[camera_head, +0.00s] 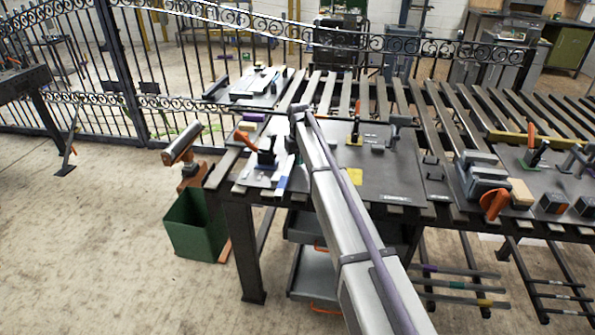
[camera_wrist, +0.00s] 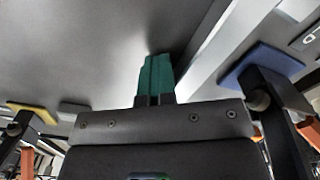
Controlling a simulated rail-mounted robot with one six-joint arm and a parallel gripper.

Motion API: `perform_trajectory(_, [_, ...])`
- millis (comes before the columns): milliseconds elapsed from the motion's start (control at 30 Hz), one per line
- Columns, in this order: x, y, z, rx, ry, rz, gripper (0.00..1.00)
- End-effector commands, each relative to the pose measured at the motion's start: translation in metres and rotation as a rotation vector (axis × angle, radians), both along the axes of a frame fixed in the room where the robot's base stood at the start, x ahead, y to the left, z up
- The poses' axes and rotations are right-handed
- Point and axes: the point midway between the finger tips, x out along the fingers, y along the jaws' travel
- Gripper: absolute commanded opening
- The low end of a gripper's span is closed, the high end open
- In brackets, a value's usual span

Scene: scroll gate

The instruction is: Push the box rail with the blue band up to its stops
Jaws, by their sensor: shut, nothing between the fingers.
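In the head view, a pale rail piece with a blue band (camera_head: 282,183) lies at the front left of the slatted bench, just left of my arm. Which way its stops lie I cannot tell; my arm covers part of that area. In the wrist view, my gripper (camera_wrist: 157,72) has its teal fingers together and empty, close to a dark flat plate (camera_wrist: 85,40). A light metal rail (camera_wrist: 222,45) runs along the right of the fingers, apart from them in the picture. No blue band shows on that stretch. In the head view the fingers are hidden.
A blue pad (camera_wrist: 262,64) on a dark clamp stands right of the rail, and a yellow pad (camera_wrist: 30,112) is at the left. Orange-handled clamps (camera_head: 267,148) stand on the bench (camera_head: 420,210). A green bin (camera_head: 193,225) stands at its left end, before an iron gate (camera_head: 140,75).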

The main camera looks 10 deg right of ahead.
Motion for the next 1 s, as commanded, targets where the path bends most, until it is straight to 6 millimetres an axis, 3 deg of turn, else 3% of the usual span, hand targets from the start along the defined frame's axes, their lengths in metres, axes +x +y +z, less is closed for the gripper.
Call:
perform_trajectory(167, [0.001, 0.002, 0.000, 0.004, -0.002, 0.003, 0.00])
perform_trajectory(600, [-0.007, -0.022, 0.000, 0.002, -0.002, 0.001, 0.00])
perform_trajectory(867, [-0.007, -0.023, 0.000, 0.001, -0.001, 0.002, 0.00])
perform_trajectory(1000, [-0.007, -0.023, 0.011, 0.001, -0.001, 0.002, 0.00])
